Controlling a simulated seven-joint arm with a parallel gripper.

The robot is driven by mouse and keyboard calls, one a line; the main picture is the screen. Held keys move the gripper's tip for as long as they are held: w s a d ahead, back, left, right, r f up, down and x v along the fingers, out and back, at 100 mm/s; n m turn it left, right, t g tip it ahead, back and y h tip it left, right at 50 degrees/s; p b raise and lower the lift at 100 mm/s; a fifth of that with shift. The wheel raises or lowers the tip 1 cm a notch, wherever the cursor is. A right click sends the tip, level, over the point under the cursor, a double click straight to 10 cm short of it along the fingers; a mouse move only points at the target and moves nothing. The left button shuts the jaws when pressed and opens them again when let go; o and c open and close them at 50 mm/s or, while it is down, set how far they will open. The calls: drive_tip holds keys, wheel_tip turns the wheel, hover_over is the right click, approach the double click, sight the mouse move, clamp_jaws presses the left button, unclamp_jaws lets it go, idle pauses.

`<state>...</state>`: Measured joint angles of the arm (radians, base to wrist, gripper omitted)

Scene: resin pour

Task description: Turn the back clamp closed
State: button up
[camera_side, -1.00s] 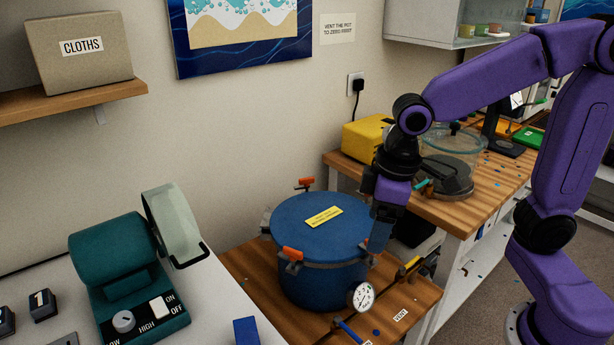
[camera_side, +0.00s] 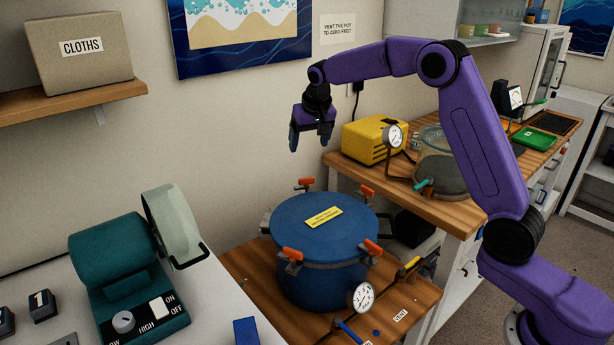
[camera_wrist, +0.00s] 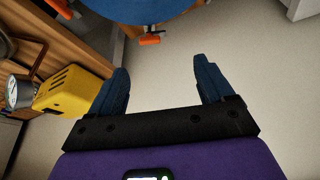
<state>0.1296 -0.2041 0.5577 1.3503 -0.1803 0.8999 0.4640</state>
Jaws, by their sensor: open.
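The blue pot (camera_side: 300,216) stands on a wooden bench with a flat lid and several orange-handled clamps around its rim. The clamp at the back left of the rim (camera_side: 305,184) is nearest the wall; another is at back right (camera_side: 366,190). An orange clamp handle (camera_wrist: 150,40) shows beside the pot's edge at the top of the wrist view. I cannot tell whether these clamps are closed. My gripper (camera_side: 312,146) is open and empty, pointing down, above and behind the pot near the wall. Its fingers (camera_wrist: 163,85) are apart in the wrist view.
A yellow box (camera_side: 375,138), a gauge (camera_side: 393,137) and a glass chamber (camera_side: 441,165) stand on the right bench. A gauge (camera_side: 361,296) is at the pot's front. A shelf with a cloths box (camera_side: 80,50) is at left. Space around my gripper is clear.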

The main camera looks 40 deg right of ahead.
drive_tip(key=w+d+m, duration=0.1)
drive_tip(key=w+d, duration=0.1)
drive_tip(key=d, duration=0.1)
approach(307, 179)
drive_tip(key=x, duration=0.8)
drive_tip(key=shift+w+f, duration=0.25)
drive_tip(key=shift+w, duration=0.1)
drive_tip(key=shift+c, duration=0.3)
drive_tip(key=c, duration=1)
